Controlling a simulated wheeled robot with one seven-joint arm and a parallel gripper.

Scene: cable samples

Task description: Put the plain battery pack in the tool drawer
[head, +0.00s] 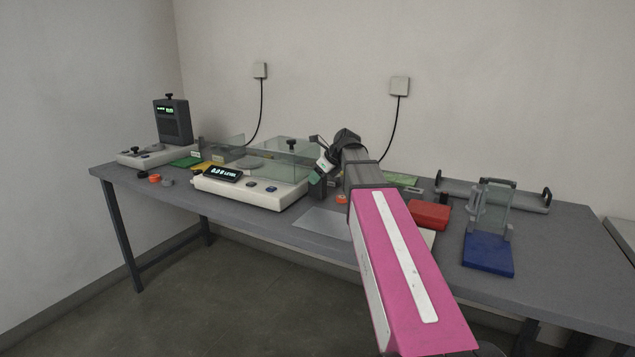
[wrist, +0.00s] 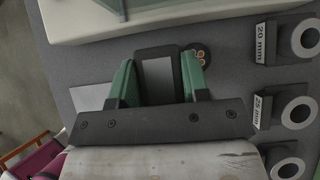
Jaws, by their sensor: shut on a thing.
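My gripper (wrist: 157,80) is shut on a dark block with a plain grey face, which looks like the plain battery pack (wrist: 157,70). The block sits between the two green fingers in the wrist view. In the head view my gripper (head: 320,174) is just right of the white balance, over the table; the arm partly hides this area. I cannot tell how high the block is above the surface. No tool drawer can be made out in either view.
The white balance (head: 240,190) with glass panels stands close to my gripper. Ring stands labelled 20 mm (wrist: 296,40) and 25 mm (wrist: 285,110) are at right in the wrist view. A red box (head: 430,215) and a blue-based stand (head: 488,255) are farther right.

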